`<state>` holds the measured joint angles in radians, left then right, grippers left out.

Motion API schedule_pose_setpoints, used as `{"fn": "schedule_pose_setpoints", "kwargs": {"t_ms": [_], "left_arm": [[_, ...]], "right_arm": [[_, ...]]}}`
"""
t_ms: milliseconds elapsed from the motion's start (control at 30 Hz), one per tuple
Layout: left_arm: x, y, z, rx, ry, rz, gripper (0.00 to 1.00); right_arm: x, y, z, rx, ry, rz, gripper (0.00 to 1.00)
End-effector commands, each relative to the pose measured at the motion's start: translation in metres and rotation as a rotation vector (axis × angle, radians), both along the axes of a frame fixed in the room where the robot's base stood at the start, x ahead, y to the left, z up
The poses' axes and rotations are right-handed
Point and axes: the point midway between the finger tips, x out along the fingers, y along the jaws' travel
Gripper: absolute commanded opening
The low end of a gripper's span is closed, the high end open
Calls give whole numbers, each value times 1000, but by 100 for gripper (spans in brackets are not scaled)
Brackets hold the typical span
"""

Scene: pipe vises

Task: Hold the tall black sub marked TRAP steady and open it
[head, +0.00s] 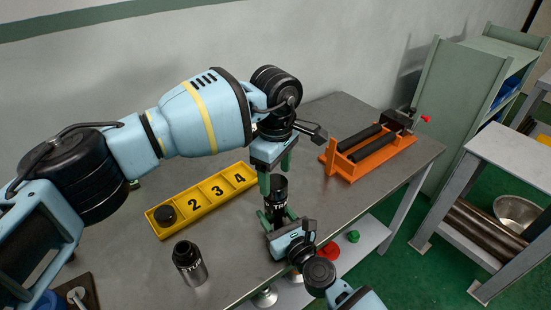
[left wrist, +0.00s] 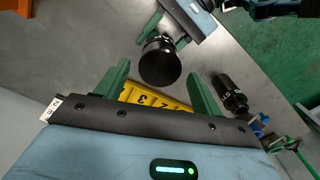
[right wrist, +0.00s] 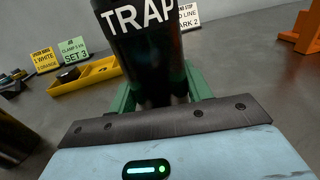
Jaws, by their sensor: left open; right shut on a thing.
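The tall black sub marked TRAP (head: 277,190) stands upright near the table's front edge, its white letters clear in the right wrist view (right wrist: 140,40). My right gripper (head: 279,222) is shut around its lower part, with green fingers on both sides in the right wrist view (right wrist: 160,92). My left gripper (head: 276,172) is open and points down just above the sub's top. In the left wrist view the sub's dark round top (left wrist: 160,62) lies beyond the open left fingers (left wrist: 160,88), apart from them.
A yellow numbered tray (head: 222,198) with a black round piece (head: 165,214) lies behind. An orange stand with black rollers (head: 366,150) is at the back right. Small signs (right wrist: 75,52) stand beyond the tray.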

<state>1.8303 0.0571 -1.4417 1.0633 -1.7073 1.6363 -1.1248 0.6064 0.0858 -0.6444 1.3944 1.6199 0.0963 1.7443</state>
Motion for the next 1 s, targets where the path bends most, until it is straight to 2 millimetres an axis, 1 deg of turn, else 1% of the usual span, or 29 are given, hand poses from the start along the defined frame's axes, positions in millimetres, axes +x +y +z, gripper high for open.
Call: {"fn": "schedule_pose_setpoints", "kwargs": {"t_ms": [33, 100, 233, 400, 600, 667, 933, 967, 1000], "left_arm": [[0, 0, -7, 0, 1, 0, 67], [0, 0, -16, 1, 2, 1, 67], [0, 0, -26, 0, 0, 0, 67], [0, 0, -31, 0, 0, 0, 67], [0, 0, -31, 0, 0, 0, 67], [0, 0, -31, 0, 0, 0, 61], [0, 0, -31, 0, 0, 0, 25], [0, 0, -31, 0, 0, 0, 23], [0, 0, -31, 0, 0, 2, 23]], "right_arm": [[0, 0, -1, 0, 1, 0, 0], [0, 0, -1, 0, 1, 0, 0], [0, 0, -1, 0, 1, 0, 0], [0, 0, -1, 0, 1, 0, 0], [0, 0, -1, 0, 1, 0, 0], [0, 0, -1, 0, 1, 0, 0], [0, 0, -1, 0, 1, 0, 0], [0, 0, -1, 0, 1, 0, 0], [0, 0, -1, 0, 1, 0, 0]]}}
